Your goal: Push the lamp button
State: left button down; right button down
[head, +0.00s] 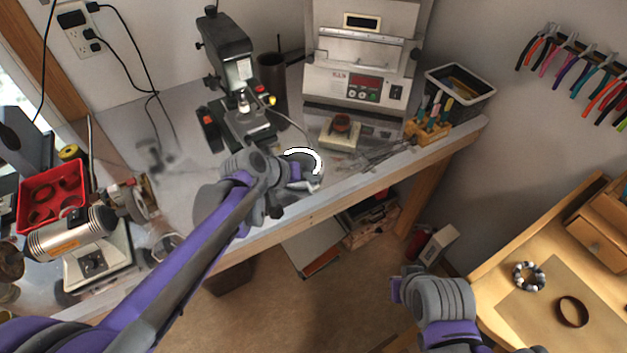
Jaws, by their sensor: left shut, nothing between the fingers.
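What seems to be the lamp (303,153) stands near the front edge of the metal workbench. A bright white curved band shows on its round grey top, and a thin bent neck rises behind it. My left gripper (312,186) is shut and empty at the near side of the lamp. Whether it touches the lamp I cannot tell. The gripper and wrist cover the lamp's lower part, and I cannot make out the button. Of my right arm, grey and purple links show at the lower right; its fingers are not seen.
The workbench (345,188) also holds a microscope-like machine (232,65), a kiln-like box (360,55), a wooden tool block (428,128) and a red tray (50,182). Pliers (560,60) hang on the right wall. A wooden desk (500,265) stands at the right.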

pick_arm(q)
jog(key=shift+f, duration=0.1)
pick_arm(e)
jog(key=shift+s+f, duration=0.1)
pick_arm(q)
jog(key=shift+r+p, duration=0.3)
jog(key=shift+r, duration=0.25)
pick_arm(e)
jog(key=shift+w+r, duration=0.25)
jog(key=shift+r, duration=0.25)
pick_arm(q)
jog(key=shift+r, duration=0.1)
